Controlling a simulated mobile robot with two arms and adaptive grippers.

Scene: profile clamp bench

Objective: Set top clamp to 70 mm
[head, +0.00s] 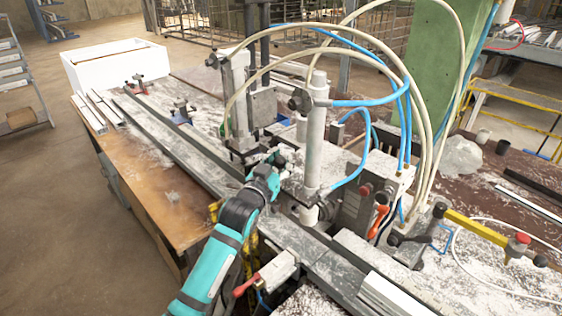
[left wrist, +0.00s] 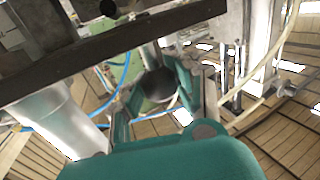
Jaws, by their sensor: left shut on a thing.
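My left gripper (head: 268,165) reaches in among the clamps of the bench, beside the two upright clamp cylinders. In the left wrist view its teal fingers (left wrist: 165,88) are closed around a dark round knob-like part (left wrist: 157,84). The grip hides this part in the head view. The rear clamp cylinder (head: 237,90) stands behind the gripper, with a dark foot below it. The front pale cylinder (head: 316,140) stands to its right. I cannot tell which one is the top clamp, and no millimetre scale is readable. My right gripper is not in view.
Blue and cream hoses arch over the cylinders (head: 405,110). A long metal rail (head: 180,140) runs along the bench. A white box (head: 115,65) is at the far left. The wooden bench top (head: 165,205) has clear room.

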